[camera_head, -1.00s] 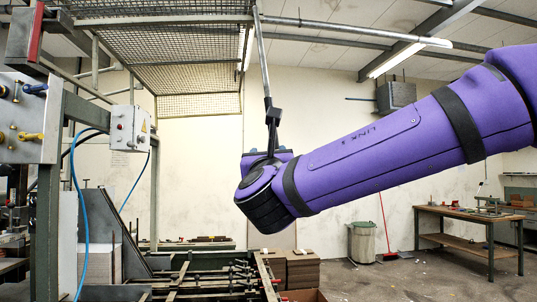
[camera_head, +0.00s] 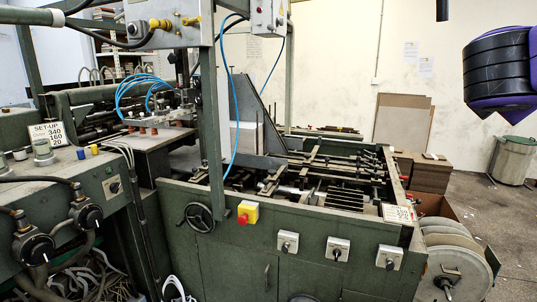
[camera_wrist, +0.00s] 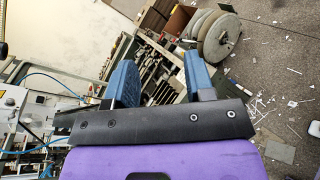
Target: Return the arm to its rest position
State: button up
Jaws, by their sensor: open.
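My gripper (camera_wrist: 160,82) shows in the wrist view with its two blue fingers spread apart and nothing between them. Behind and below the fingers lies the green feeder machine (camera_wrist: 150,55), apart from them as far as I can tell. In the head view my gripper is out of the picture. Only a purple and black part of my arm (camera_head: 500,75) shows at the upper right edge, in the air above the floor.
The green feeder machine (camera_head: 230,240) fills the middle, with a handwheel (camera_head: 199,217), a yellow and red switch (camera_head: 247,213) and grey reels (camera_head: 455,265). A control panel (camera_head: 80,190) stands at left. A bin (camera_head: 513,160) and cardboard stacks (camera_head: 432,174) stand at right. Floor near the bin is clear.

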jog(key=s+f+m+g+y, duration=0.4)
jog(key=s+f+m, duration=0.3)
jog(key=f+m, duration=0.15)
jog(key=s+a+f+m+g+y, duration=0.1)
jog(key=s+a+f+m+y, duration=0.4)
jog(key=m, duration=0.5)
jog(key=s+a+y, duration=0.1)
jog(key=a+y, duration=0.1)
jog(key=a, duration=0.1)
jog(key=shift+f+m+y, duration=0.3)
jog(key=shift+m, duration=0.05)
